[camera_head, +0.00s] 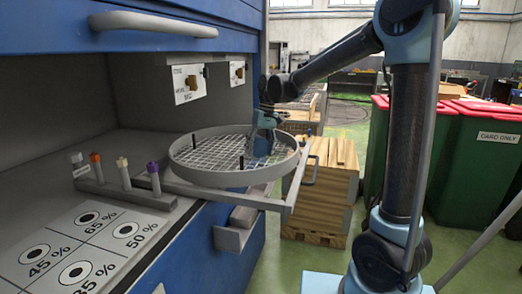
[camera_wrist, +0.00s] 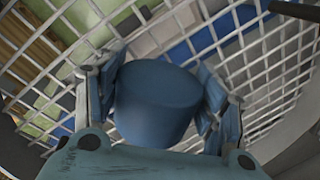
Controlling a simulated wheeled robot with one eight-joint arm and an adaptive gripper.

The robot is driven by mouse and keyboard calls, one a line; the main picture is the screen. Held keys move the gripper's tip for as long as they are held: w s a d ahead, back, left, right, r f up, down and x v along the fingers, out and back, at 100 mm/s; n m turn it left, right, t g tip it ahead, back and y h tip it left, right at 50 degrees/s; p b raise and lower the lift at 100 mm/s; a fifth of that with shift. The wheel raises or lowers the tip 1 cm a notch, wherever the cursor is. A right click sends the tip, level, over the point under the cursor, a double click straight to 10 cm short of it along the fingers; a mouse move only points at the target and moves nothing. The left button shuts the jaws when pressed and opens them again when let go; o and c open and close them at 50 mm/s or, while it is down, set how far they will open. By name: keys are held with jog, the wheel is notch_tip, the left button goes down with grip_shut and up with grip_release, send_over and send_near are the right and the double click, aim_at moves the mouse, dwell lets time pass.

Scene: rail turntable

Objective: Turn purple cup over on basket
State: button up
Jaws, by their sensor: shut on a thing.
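The basket (camera_head: 183,168) is a round grey tray with a wire grid floor on a rail frame; its grid (camera_wrist: 180,22) fills much of the wrist view. My gripper (camera_head: 262,143) is over the basket's back right part. In the wrist view my gripper (camera_wrist: 160,100) is shut on a dark blue, cup-like thing (camera_wrist: 157,98). Its colour looks blue rather than purple, and a smooth closed face shows toward the camera. The fingers press on its left and right sides. Whether it touches the grid I cannot tell.
Short black posts (camera_head: 242,163) stand on the basket. Pegs with orange, white and purple tops (camera_head: 152,167) stand on a grey strip at left. A blue cabinet (camera_head: 60,25) hangs over the bench. A wooden crate (camera_head: 325,190) and bins (camera_head: 485,150) stand at right.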

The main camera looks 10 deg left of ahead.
jog(key=shift+f, duration=0.1)
jog(key=o, duration=1.3)
jog(key=r, duration=0.4)
jog(key=w+d+r, duration=0.1)
jog(key=r, duration=0.6)
jog(key=shift+w+d+r, duration=0.25)
jog(key=shift+d+r, duration=0.1)
jog(key=shift+r, duration=0.05)
jog(key=s+d+f+m+t, duration=0.1)
jog(key=s+d+f, duration=0.15)
jog(key=d, duration=0.55)
jog(key=s+d+f+m, duration=0.2)
jog(key=s+d, duration=0.2)
jog(key=d, duration=0.4)
jog(key=s+d+f+m+t, duration=0.1)
jog(key=s+d+f, duration=0.2)
jog(key=d, duration=0.5)
jog(key=s+d+f+m, duration=0.1)
jog(key=s+d+f, duration=0.3)
jog(key=f, duration=0.1)
jog(key=s+d+f+m+t+h, duration=0.1)
jog(key=s+d+f, duration=0.4)
jog(key=f, duration=0.1)
jog(key=s+d+f+m, duration=0.1)
jog(key=s+d+f, duration=0.4)
jog(key=f, duration=0.1)
jog(key=shift+d+m+t+h, duration=0.1)
jog(key=shift+m+t+h, duration=0.2)
jog(key=shift+m, duration=0.1)
